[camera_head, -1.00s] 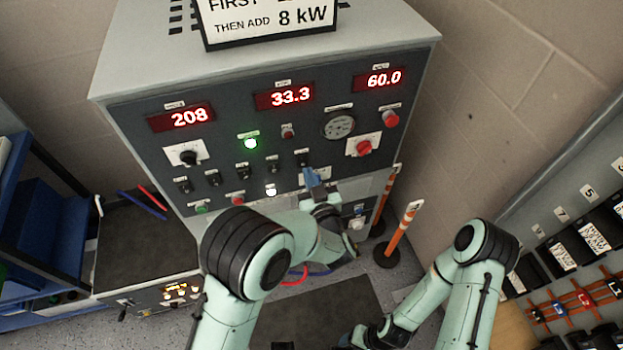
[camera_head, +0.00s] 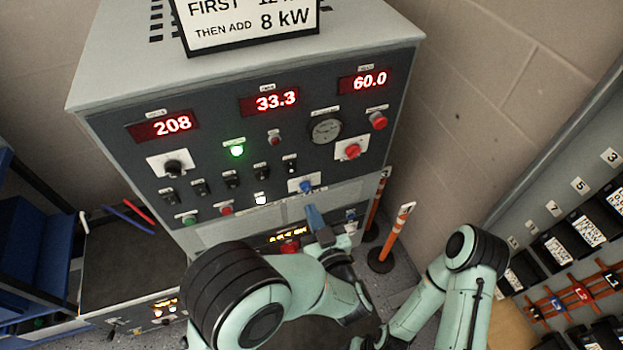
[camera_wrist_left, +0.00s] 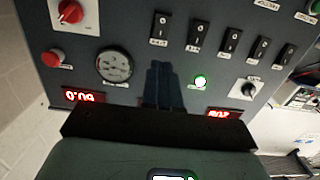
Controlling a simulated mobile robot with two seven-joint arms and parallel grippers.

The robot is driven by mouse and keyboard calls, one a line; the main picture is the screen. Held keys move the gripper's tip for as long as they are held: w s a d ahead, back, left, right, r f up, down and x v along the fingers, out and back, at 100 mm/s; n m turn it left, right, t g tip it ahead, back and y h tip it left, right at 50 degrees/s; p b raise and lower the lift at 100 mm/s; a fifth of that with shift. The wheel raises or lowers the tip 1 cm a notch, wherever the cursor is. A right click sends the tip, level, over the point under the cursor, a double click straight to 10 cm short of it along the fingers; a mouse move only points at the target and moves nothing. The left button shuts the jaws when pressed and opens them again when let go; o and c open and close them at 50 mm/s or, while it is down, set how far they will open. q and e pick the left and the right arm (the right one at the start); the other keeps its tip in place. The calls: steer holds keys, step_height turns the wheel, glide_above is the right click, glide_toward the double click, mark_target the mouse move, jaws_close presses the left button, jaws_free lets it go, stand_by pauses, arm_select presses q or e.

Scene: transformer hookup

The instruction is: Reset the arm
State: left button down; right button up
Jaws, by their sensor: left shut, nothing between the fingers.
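My left arm comes up from the bottom in the head view. My left gripper (camera_head: 314,217) is shut and empty, in front of the lower part of the grey control cabinet (camera_head: 240,45), just below a blue knob (camera_head: 306,187). In the left wrist view the shut blue fingers (camera_wrist_left: 162,88) point at the panel, between a round gauge (camera_wrist_left: 114,66) and a lit green lamp (camera_wrist_left: 200,82). I cannot tell a touch there. My right arm (camera_head: 465,285) is folded at the lower right; its gripper is not clearly seen.
Displays read 208, 33.3 and 60.0 (camera_head: 364,82). A red knob (camera_head: 352,151) and red button (camera_head: 378,121) sit at the panel's right. Orange posts (camera_head: 392,240) stand right of the cabinet. A breaker rack (camera_head: 560,245) is far right, a blue shelf (camera_head: 40,240) left.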

arm_select(q)
steer(key=s+a+f+m+g+h+p, duration=0.15)
steer(key=a+f+g, duration=0.3)
steer(key=f, duration=0.75)
steer(key=s+a+f+g+h, duration=0.1)
steer(key=a+f+g+h, duration=0.35)
steer(key=f, duration=0.75)
steer(key=s+a+f+g+h, duration=0.1)
steer(key=s+f+g, duration=0.1)
steer(key=s, duration=0.5)
steer(key=s+a+f+n+g+h, duration=0.1)
steer(key=s+a+f+g, duration=0.1)
steer(key=s, duration=0.6)
steer(key=s+a+f+n+g, duration=0.1)
steer(key=s+a+f+g, duration=0.1)
steer(key=s+f+g, duration=0.2)
steer(key=s+f, duration=0.2)
steer(key=s, duration=0.1)
steer(key=shift+s+h+p, duration=0.25)
steer(key=shift+h+p, duration=0.05)
steer(key=shift+h, duration=0.1)
arm_select(e)
steer(key=shift+w+r, duration=0.3)
steer(key=shift+r, duration=0.35)
steer(key=shift+w+r, duration=0.3)
steer(key=shift+r, duration=0.3)
arm_select(q)
steer(key=shift+w+f, duration=0.1)
steer(key=shift+f, duration=0.05)
